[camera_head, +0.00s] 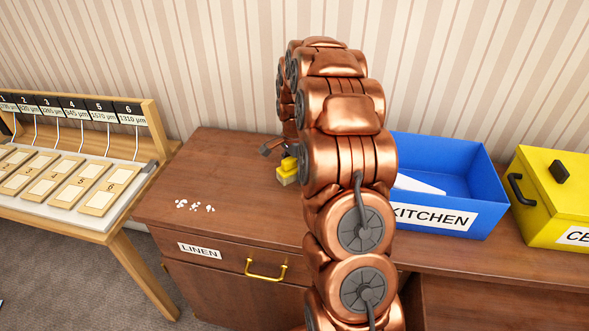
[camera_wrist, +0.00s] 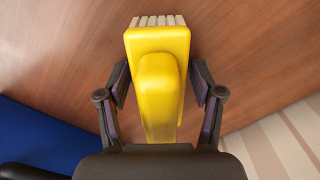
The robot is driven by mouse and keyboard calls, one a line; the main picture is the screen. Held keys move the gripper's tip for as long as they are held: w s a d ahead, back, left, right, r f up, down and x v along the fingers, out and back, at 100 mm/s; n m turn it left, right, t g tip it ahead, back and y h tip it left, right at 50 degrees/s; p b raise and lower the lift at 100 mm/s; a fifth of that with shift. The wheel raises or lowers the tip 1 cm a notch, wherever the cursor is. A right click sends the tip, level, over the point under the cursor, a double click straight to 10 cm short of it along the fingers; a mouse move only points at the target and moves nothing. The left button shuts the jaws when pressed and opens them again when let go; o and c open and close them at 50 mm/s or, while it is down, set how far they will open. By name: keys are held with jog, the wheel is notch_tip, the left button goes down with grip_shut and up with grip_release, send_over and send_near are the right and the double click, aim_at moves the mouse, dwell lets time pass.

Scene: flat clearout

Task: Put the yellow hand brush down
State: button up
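The yellow hand brush (camera_wrist: 160,95) is in the middle of the wrist view, its handle toward me and pale bristles at the far side. In the head view the brush (camera_head: 287,173) shows as a small yellow piece beside my arm, over the brown wooden cabinet top (camera_head: 237,150). It appears to rest there, but the contact is hidden. My gripper (camera_wrist: 160,82) is open, with one finger on each side of the brush and gaps showing between the fingers and the handle. In the head view my gripper (camera_head: 279,155) is partly behind my arm.
Small white scraps (camera_head: 194,206) lie on the cabinet top, left of the brush. A blue KITCHEN box (camera_head: 470,190) with something white inside and a yellow lidded box (camera_head: 560,200) stand to the right. A numbered sample table (camera_head: 110,165) stands left. The cabinet top's left part is mostly clear.

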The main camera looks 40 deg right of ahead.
jog(key=shift+r, duration=0.1)
notch_tip(320, 180, up, 12)
jog(key=shift+f+b, duration=0.25)
jog(key=shift+b, duration=0.85)
jog(key=shift+r, duration=0.3)
jog(key=shift+a+r, duration=0.1)
jog(key=shift+a, duration=0.15)
jog(key=s+a+r+n, duration=0.2)
jog(key=s+a+n, duration=0.8)
jog(key=s+a, duration=0.6)
jog(key=s+a+f+n+g, duration=0.1)
jog(key=s+a+n, duration=0.3)
jog(key=s, duration=0.5)
jog(key=s+a+f+n, duration=0.3)
jog(key=s+a+n, duration=0.1)
jog(key=s, duration=0.5)
jog(key=shift+a+f+n+g, duration=0.3)
jog(key=shift+a+f+g, duration=0.1)
jog(key=shift+a, duration=0.1)
